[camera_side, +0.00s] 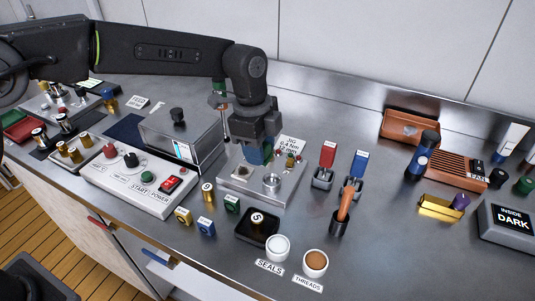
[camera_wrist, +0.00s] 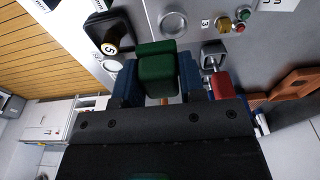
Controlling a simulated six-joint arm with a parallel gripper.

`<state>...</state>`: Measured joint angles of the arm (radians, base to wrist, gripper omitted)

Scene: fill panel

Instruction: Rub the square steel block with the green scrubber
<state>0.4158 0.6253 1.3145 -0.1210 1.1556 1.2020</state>
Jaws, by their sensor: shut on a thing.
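My gripper (camera_side: 258,152) points down over the grey steel block (camera_side: 240,196), a low squarish fixture behind the black tray. Its blue fingers are shut on the green scrubber, a dark green block (camera_wrist: 157,72) seen between the fingertips (camera_wrist: 160,82) in the wrist view. In the side view the fingers hide most of the scrubber. The steel block bears a round steel cup (camera_side: 271,184), which also shows in the wrist view (camera_wrist: 172,22), beyond the scrubber. I cannot tell whether the scrubber touches the block.
A clear box (camera_side: 185,140) and a control panel (camera_side: 140,182) stand left. A red switch (camera_side: 327,154) and a blue switch (camera_side: 360,163) stand right, by a holder with an orange-handled tool (camera_side: 344,204). A black tray (camera_side: 257,236) and two cups sit in front. The right foreground counter is clear.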

